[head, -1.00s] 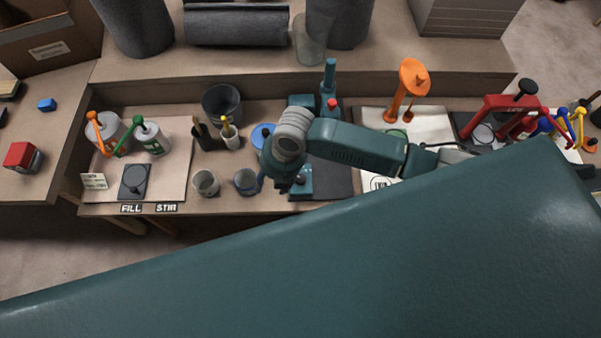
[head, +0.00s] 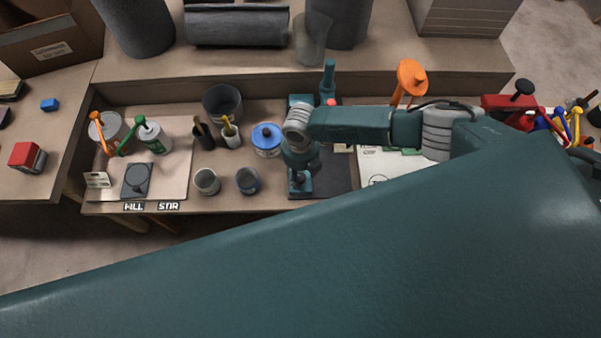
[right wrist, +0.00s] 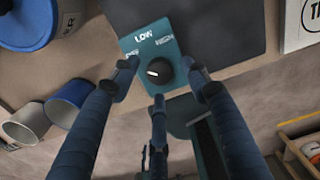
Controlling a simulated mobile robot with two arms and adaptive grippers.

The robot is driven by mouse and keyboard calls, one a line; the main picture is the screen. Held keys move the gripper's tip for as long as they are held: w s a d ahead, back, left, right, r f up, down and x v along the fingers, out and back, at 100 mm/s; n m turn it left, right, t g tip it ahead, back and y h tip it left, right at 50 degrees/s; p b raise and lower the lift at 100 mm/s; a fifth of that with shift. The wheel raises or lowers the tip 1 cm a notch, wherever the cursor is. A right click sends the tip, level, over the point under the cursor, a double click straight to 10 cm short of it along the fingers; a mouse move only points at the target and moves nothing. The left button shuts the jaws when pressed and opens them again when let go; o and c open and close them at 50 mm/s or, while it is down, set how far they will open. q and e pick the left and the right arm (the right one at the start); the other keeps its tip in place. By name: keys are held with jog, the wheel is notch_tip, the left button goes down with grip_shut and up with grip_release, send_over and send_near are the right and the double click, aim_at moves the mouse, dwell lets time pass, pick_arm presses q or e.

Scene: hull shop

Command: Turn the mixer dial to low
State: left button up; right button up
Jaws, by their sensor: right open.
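The mixer dial is a round black knob (right wrist: 159,71) with a white mark, on a teal panel (right wrist: 150,46) lettered OFF, LOW and HIGH. The mark sits on the knob's left side in the right wrist view, toward OFF rather than LOW. My right gripper (right wrist: 161,80) is open, its dark fingers spread to either side of the knob and one below it; I cannot tell whether any touch. In the head view my right gripper (head: 300,157) hangs just behind the teal panel (head: 300,188) and hides part of the mixer. My left gripper is out of view.
A blue-lidded can (head: 266,140) stands left of the gripper. My own arm fills the foreground.

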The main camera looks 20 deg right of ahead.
jog(key=shift+f, duration=0.65)
jog(key=c, duration=1.2)
jog(key=shift+o, duration=0.2)
